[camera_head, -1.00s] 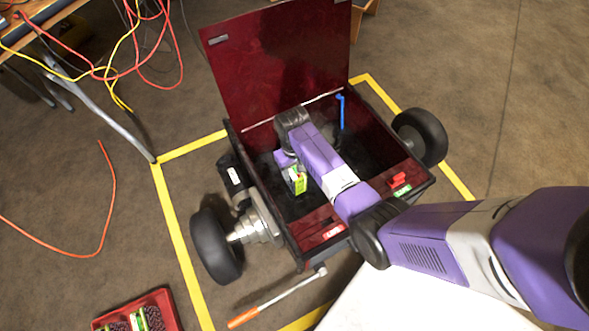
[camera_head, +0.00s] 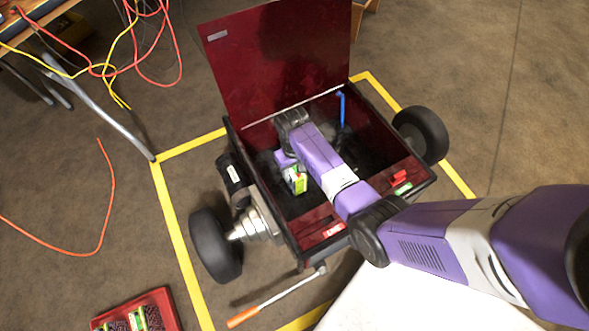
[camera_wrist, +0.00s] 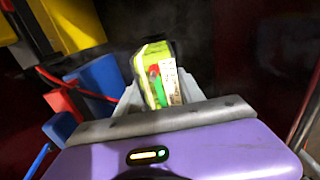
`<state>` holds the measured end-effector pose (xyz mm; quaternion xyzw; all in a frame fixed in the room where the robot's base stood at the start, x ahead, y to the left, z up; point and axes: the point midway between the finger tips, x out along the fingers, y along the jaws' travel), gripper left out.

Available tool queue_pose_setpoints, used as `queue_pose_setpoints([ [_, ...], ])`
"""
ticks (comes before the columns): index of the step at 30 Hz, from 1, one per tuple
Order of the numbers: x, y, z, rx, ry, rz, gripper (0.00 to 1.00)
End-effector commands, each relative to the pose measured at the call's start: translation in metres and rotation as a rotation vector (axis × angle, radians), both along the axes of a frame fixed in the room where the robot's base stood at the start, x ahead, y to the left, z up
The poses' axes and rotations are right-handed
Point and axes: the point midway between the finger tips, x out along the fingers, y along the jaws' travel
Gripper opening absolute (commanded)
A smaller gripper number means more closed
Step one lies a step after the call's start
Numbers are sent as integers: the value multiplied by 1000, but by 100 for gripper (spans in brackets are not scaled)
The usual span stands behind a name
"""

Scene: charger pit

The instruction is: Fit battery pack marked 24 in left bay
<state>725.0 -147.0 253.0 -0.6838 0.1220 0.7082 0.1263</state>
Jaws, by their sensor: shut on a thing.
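The battery pack (camera_head: 296,181) shows as a small green, yellow and white block inside the open dark red box of the wheeled vehicle (camera_head: 232,205). In the wrist view the pack (camera_wrist: 157,72) sits tilted between the grey fingers of my gripper (camera_wrist: 160,92), which is shut on it. The number on the pack is not readable. My wrist and arm hide much of the box floor, and the bays cannot be made out in the dark interior.
The raised lid (camera_head: 285,60) stands at the box's back. A blue upright handle (camera_head: 342,108) is inside at right. The wrist view shows blue blocks (camera_wrist: 97,76) and a red cable at left. A red tray (camera_head: 168,300) with more packs lies lower left.

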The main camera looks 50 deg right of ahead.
Motion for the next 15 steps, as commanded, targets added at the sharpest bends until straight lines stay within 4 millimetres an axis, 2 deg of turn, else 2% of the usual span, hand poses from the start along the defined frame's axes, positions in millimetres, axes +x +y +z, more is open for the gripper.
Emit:
queue_pose_setpoints([
  [13, 3, -1, -5, -2, -5, 0, 0],
  [14, 3, -1, -4, -2, -6, 0, 51],
  [15, 2, -1, -4, -2, -5, 0, 59],
])
